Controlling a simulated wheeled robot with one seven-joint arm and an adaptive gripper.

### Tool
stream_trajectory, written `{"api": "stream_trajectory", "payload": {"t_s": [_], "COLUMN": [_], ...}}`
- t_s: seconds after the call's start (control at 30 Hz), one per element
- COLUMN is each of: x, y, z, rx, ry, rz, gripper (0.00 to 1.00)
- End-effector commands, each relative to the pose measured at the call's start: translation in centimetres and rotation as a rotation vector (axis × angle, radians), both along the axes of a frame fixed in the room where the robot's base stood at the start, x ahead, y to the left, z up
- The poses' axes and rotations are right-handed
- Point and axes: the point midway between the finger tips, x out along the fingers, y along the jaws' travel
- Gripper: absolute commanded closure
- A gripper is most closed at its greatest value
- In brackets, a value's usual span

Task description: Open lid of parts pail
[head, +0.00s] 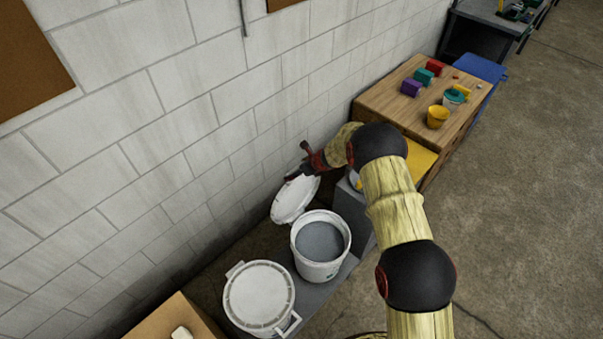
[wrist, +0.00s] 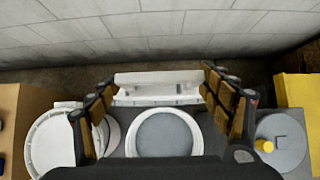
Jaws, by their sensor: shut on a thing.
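The white parts pail (head: 320,262) stands open on a low grey surface, showing a grey inside. Its white lid (head: 294,202) is tilted up steeply on the wall side of the pail. My gripper (head: 300,163) is at the lid's upper edge. In the wrist view, the raised lid (wrist: 157,92) shows edge-on between the widely spaced fingers of my gripper (wrist: 158,78), which is shut on it. The open pail (wrist: 165,134) lies just below it there. The exact finger contact is hard to see.
Another white pail with its lid on (head: 258,297) stands to the left. A cardboard-coloured box (head: 170,322) is at the bottom left. The block wall (head: 130,130) is close behind. A wooden table (head: 400,90) with small coloured items is at right.

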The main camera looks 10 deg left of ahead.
Motion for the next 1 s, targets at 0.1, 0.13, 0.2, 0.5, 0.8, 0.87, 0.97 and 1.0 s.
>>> {"api": "stream_trajectory", "payload": {"t_s": [0.1, 0.13, 0.2, 0.5, 0.8, 0.87, 0.97, 1.0], "x": [0.56, 0.57, 0.6, 0.63, 0.37, 0.35, 0.32, 0.3], "y": [0.37, 0.39, 0.41, 0.39, 0.27, 0.26, 0.24, 0.24], "z": [0.65, 0.65, 0.66, 0.75, 0.34, 0.3, 0.25, 0.23], "rx": [0.005, 0.005, 0.005, 0.005, 0.003, 0.002, 0.002, 0.002], "ry": [-0.009, -0.009, -0.009, -0.01, -0.005, -0.004, -0.004, -0.003], "rz": [0.0, 0.0, 0.0, 0.0, 0.0, 0.0, 0.0, 0.0], "gripper": [0.67, 0.67, 0.67, 0.17, 0.03, 0.03, 0.03, 0.03]}}
